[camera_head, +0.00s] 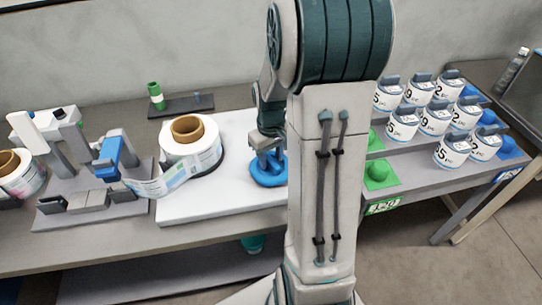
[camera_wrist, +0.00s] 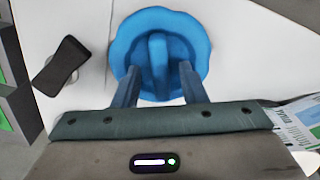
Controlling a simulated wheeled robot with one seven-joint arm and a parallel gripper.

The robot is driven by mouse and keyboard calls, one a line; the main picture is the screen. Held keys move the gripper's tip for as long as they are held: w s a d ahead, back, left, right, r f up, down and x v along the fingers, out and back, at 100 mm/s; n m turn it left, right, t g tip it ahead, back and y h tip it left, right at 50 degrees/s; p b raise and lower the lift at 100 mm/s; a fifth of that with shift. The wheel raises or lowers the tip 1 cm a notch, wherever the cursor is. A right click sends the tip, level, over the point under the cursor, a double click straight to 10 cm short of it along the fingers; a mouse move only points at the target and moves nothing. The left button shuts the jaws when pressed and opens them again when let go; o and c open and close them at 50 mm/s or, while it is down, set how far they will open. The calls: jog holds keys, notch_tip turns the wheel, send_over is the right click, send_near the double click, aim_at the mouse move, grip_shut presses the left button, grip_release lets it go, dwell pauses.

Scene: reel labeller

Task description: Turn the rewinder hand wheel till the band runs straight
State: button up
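The blue rewinder hand wheel (camera_head: 268,178) lies at the right end of the white rewinder top (camera_head: 225,203). In the wrist view the scalloped hand wheel (camera_wrist: 123,40) has a raised grip bar (camera_wrist: 157,55) across its middle. My gripper (camera_wrist: 159,68) is over the wheel, one finger on each side of the bar. Gaps show between fingers and bar, so it is open. The printed band (camera_head: 152,187) runs from the rewinder reel (camera_head: 203,160) left to the labeller (camera_head: 108,158) and looks slanted and bowed. Whether the fingers touch the wheel rim cannot be told.
A black lever (camera_wrist: 62,65) is left of the wheel in the wrist view. Another reel (camera_head: 22,182) is at far left. A green bottle (camera_head: 156,95) stands on a dark tray (camera_head: 188,107) behind. Several labelled tins (camera_head: 402,126) stand on the right rack. My arm hides the middle.

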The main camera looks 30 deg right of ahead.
aim_at(271, 159)
notch_tip(271, 159, up, 14)
dwell(0.6)
dwell(0.8)
